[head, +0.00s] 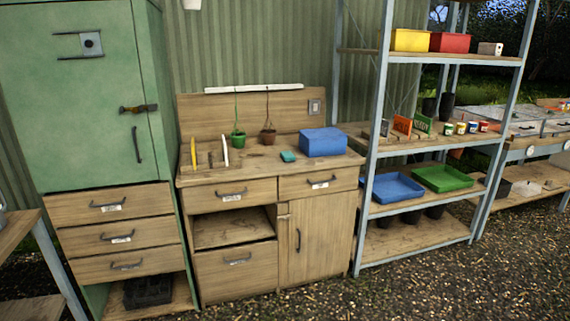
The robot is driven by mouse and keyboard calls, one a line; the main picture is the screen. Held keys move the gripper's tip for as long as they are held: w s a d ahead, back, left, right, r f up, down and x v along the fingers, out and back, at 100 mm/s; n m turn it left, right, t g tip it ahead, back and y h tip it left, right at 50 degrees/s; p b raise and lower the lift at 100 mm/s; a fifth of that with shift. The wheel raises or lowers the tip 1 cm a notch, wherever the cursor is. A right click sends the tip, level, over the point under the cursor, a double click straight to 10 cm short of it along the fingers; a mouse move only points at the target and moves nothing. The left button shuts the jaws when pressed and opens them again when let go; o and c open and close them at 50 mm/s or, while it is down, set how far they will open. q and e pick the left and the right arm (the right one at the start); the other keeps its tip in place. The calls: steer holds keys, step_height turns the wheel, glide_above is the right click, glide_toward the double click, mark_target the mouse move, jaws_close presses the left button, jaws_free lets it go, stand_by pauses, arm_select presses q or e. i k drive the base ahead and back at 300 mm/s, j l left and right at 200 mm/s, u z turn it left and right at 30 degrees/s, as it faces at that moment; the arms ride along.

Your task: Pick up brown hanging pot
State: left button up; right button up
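The brown hanging pot (268,136) is small and hangs by a thin dark cord from a white rail above the wooden workbench. It is close to the bench's back board, just above or touching the worktop; I cannot tell which. A green hanging pot (238,139) hangs to its left on a green cord. Both pots seem to hold small plants. Neither of my grippers shows in the head view.
The workbench (228,168) also carries a blue bin (323,142), a teal block (288,156) and upright tools. A green cabinet (75,95) stands left, a metal shelf rack (425,158) right. The gravel floor in front is clear.

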mark_target(268, 137)
steer(key=i+l, duration=0.1)
steer(key=i, duration=0.4)
steer(key=i+l+z, duration=0.1)
steer(key=i, duration=0.4)
